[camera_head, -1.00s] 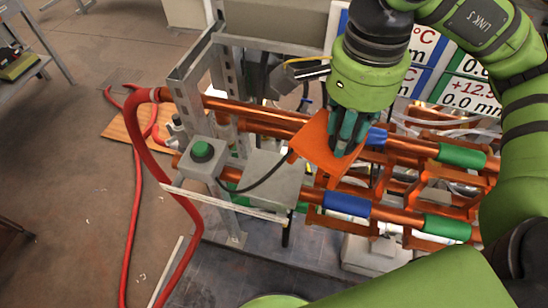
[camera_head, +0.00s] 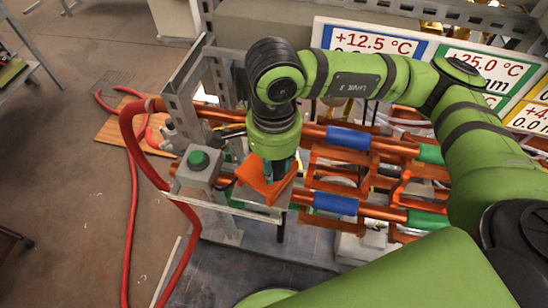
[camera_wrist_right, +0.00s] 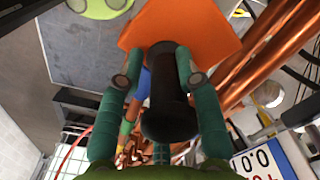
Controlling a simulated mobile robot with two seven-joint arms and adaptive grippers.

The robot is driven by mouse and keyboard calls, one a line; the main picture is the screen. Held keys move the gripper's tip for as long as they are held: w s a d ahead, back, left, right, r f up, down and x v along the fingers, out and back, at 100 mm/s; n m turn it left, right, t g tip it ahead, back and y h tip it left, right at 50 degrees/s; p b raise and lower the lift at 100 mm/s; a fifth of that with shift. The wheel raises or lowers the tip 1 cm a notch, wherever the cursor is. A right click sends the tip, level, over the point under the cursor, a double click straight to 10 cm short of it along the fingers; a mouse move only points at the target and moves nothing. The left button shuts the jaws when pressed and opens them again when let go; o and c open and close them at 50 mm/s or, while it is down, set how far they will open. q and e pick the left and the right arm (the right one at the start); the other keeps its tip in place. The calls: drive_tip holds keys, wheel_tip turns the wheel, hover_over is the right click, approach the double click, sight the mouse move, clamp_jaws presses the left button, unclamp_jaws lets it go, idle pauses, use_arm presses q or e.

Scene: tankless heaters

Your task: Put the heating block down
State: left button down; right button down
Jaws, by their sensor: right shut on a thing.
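The heating block is an orange plate (camera_head: 256,184) with a black handle. My right gripper (camera_head: 278,168) is shut on the handle from above. In the right wrist view the fingers (camera_wrist_right: 160,72) close around the black handle (camera_wrist_right: 170,105), and the orange plate (camera_wrist_right: 200,28) lies beyond it. In the head view the block is over the grey metal plate (camera_head: 265,212) beside the green button box. The block covers most of that plate; I cannot tell whether they touch. My left gripper is not in view.
A box with a green button (camera_head: 198,158) stands just left of the block. Copper pipes with blue sleeves (camera_head: 336,204) and orange brackets run to the right. A red hose (camera_head: 134,150) curves down at left. Display signs (camera_head: 370,38) stand behind.

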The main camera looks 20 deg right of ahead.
drive_tip(key=shift+f+b, duration=0.15)
drive_tip(key=shift+b, duration=0.15)
drive_tip(key=c, duration=0.9)
unclamp_jaws()
drive_tip(key=shift+o, duration=0.2)
drive_tip(key=shift+r, duration=0.35)
wheel_tip(320, 180, up, 11)
drive_tip(key=b, duration=0.2)
drive_tip(key=shift+b, duration=0.35)
drive_tip(key=shift+r, duration=0.35)
